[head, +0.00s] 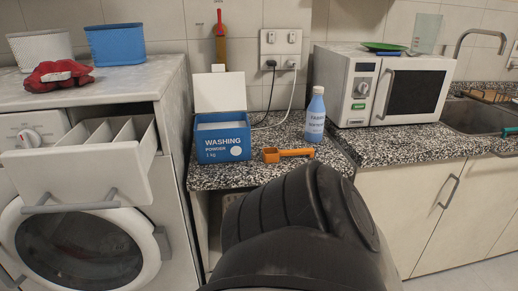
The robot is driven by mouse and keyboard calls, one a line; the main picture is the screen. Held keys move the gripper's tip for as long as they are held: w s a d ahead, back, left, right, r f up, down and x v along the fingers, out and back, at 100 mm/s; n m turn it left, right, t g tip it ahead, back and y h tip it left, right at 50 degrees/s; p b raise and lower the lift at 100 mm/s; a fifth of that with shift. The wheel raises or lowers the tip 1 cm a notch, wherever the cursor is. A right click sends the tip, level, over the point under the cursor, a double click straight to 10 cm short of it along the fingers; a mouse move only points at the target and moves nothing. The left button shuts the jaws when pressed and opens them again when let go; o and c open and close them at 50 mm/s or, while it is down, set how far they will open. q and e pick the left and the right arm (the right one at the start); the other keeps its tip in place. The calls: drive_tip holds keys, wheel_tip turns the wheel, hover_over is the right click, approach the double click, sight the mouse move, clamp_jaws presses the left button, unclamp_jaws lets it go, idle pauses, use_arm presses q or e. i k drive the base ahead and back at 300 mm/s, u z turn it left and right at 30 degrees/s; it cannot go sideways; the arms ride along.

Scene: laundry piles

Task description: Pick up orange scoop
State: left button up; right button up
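The orange scoop (286,153) lies on the speckled countertop (230,174), near its front, in the head view. Its cup is at the left and its handle extends right. It sits just right of the blue washing powder box (222,141) and left of the blue fabric bottle (315,115). A large dark part of my own body fills the bottom middle of the view, below the scoop in the picture. Neither gripper shows.
The washing machine (85,250) at left has its detergent drawer (83,160) pulled out. A microwave (385,85) stands on the right counter, beside the sink (470,116). The powder box lid is up. Cables run from a wall socket (280,49) behind the counter items.

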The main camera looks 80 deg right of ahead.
sight(270, 155)
drive_tip(key=z, duration=3.9)
drive_tip(key=i, duration=0.95)
drive_tip(key=u, duration=1.8)
